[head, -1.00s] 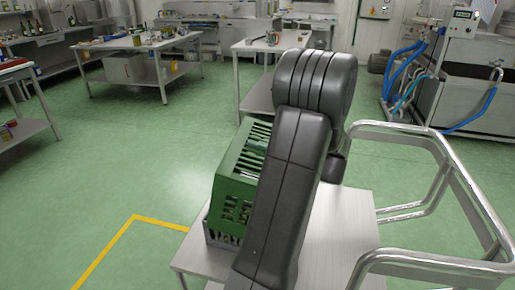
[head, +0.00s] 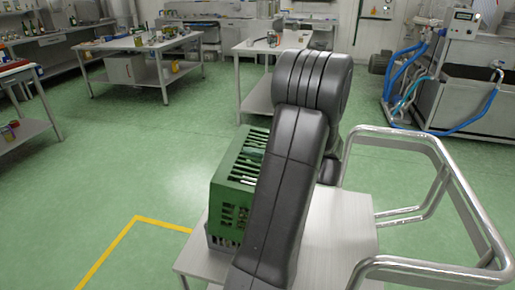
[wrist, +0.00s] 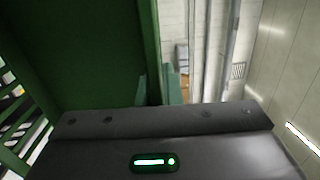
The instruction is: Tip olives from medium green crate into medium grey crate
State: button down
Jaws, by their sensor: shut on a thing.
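The green crate (head: 232,196) is in the head view, left of my arm, turned over with a slotted face upward. It sits above the grey crate (head: 222,244), whose slotted wall shows just below it on the steel table. I cannot tell whether the two crates touch. In the wrist view the green crate (wrist: 90,60) fills the left side close up. My gripper (wrist: 157,90) is shut on the green crate's wall; in the head view my arm hides it. No olives can be made out, and the grey crate's inside is hidden.
The steel table (head: 335,225) has bare top right of the crates. A bent tubular rail (head: 445,180) stands at the right. Open green floor with a yellow line (head: 110,250) lies left. Work tables (head: 140,45) and a machine with blue hoses (head: 450,70) stand farther back.

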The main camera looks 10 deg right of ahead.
jog(key=shift+w+a+g+h+p, duration=0.2)
jog(key=shift+a+g+h+p, duration=0.15)
jog(key=shift+a+p, duration=0.55)
jog(key=w+a+g+h+p, duration=0.35)
jog(key=a+h+p, duration=0.45)
jog(key=a+p, duration=0.6)
jog(key=shift+w+a+f+g+h+p, duration=1.2)
jog(key=shift+f+h+p, duration=2.05)
jog(key=shift+f+h, duration=2.5)
jog(key=shift+s+d+r+y, duration=0.1)
jog(key=shift+r+y, duration=0.3)
jog(key=shift+r, duration=0.3)
jog(key=shift+s+d+r+y, duration=0.1)
jog(key=shift+r+y, duration=0.3)
jog(key=shift+r, duration=0.25)
